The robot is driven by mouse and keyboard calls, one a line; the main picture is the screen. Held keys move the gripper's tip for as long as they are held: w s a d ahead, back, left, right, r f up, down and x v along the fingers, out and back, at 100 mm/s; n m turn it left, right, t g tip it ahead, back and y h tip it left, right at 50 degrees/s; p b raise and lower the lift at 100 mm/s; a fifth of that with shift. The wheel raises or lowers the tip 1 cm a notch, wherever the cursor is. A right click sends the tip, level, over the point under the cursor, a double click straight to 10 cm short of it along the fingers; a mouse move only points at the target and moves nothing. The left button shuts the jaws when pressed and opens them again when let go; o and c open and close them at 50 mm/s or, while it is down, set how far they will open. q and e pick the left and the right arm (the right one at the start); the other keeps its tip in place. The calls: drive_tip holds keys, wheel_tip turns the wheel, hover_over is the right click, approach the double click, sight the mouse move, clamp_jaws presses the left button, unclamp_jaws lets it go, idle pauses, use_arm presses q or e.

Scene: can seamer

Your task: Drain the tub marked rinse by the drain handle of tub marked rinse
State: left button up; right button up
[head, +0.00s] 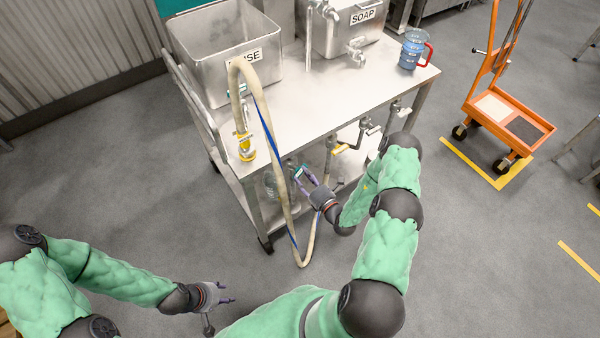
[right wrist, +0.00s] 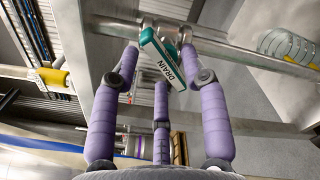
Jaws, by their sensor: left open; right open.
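The steel tub marked rinse (head: 200,70) stands at the left of the steel table; a hose covers the first letters of its label. A green-and-white handle marked drain (right wrist: 165,58) sits on a pipe below the table's front edge; it also shows small in the head view (head: 300,171). My right gripper (head: 305,178) is at this handle. In the right wrist view its purple fingers (right wrist: 150,70) are open, spread on both sides of the handle; I cannot tell whether they touch it. My left gripper (head: 226,294) is open and empty, low over the floor, away from the table.
A beige hose with a blue stripe (head: 304,245) loops down in front of the table, close left of my right gripper. More valves (head: 338,149) hang under the table to the right. A soap tub (head: 345,28) and blue jug (head: 412,50) stand on top. An orange cart (head: 510,120) stands right.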

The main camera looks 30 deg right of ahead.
sight(303, 173)
drive_tip(key=shift+w+a+b, duration=0.15)
drive_tip(key=shift+w+b, duration=0.15)
drive_tip(key=shift+w, duration=1.3)
clamp_jaws()
drive_tip(key=shift+m, duration=0.4)
drive_tip(key=shift+m+p, duration=0.55)
drive_tip(key=shift+m, duration=0.05)
drive_tip(key=shift+d+m+p, duration=0.2)
drive_tip(key=shift+m+p, duration=0.3)
drive_tip(key=shift+m, duration=0.7)
drive_tip(key=shift+d+f+m+p, duration=0.1)
drive_tip(key=shift+m+p, duration=0.4)
drive_tip(key=shift+m, duration=1.8)
